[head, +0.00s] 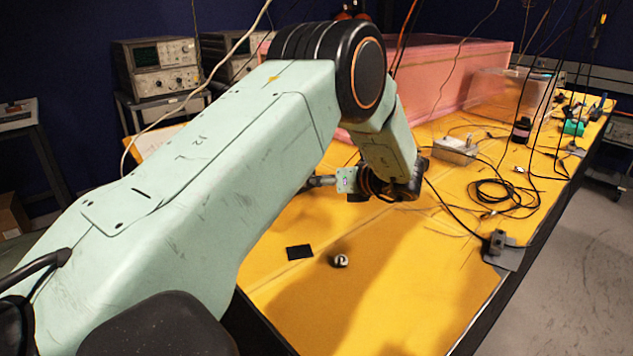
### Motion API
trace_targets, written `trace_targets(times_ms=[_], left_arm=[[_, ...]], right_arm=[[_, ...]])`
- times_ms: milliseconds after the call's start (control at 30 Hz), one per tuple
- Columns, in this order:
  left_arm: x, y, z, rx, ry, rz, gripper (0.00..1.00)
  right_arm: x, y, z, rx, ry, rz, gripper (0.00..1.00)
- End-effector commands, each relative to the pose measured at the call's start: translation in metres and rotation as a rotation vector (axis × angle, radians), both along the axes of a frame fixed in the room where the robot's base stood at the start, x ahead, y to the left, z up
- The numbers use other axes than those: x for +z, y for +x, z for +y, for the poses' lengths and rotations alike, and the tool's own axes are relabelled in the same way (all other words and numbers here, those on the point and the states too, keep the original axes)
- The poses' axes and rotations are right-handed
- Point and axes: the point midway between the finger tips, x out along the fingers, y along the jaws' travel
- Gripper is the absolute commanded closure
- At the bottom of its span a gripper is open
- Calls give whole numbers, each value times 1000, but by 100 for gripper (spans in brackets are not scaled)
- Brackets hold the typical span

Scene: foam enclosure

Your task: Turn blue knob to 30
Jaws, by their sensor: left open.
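My left arm comes in from the left and fills much of the head view. Its wrist bends down over the yellow table (400,285). My left gripper (318,182) points left from the wrist, just above the table and partly hidden behind my own arm link. It is open, and I see nothing between its fingers. No blue knob can be made out; my arm covers part of the table. A small metal box (455,150) with little fittings on top sits on the table right of the gripper, apart from it. My right gripper is not in view.
A small black-and-white round item (340,260) and a black square patch (299,252) lie on the near table. Coiled black cable (505,195) and a clamp (497,242) lie at the right edge. A pink foam block (440,80) stands behind. The near middle is mostly clear.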

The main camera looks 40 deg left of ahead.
Motion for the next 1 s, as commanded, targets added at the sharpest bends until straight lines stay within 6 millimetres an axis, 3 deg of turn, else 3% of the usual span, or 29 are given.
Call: trace_targets(times_ms=[133,433,900,1000], left_arm=[[-4,-1,10,1,0,0,55],[-5,-1,11,0,0,0,56],[-4,0,11,0,1,0,96],[-4,-1,11,1,1,0,100]], right_arm=[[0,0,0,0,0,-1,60],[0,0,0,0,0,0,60],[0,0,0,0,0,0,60],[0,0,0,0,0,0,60]])
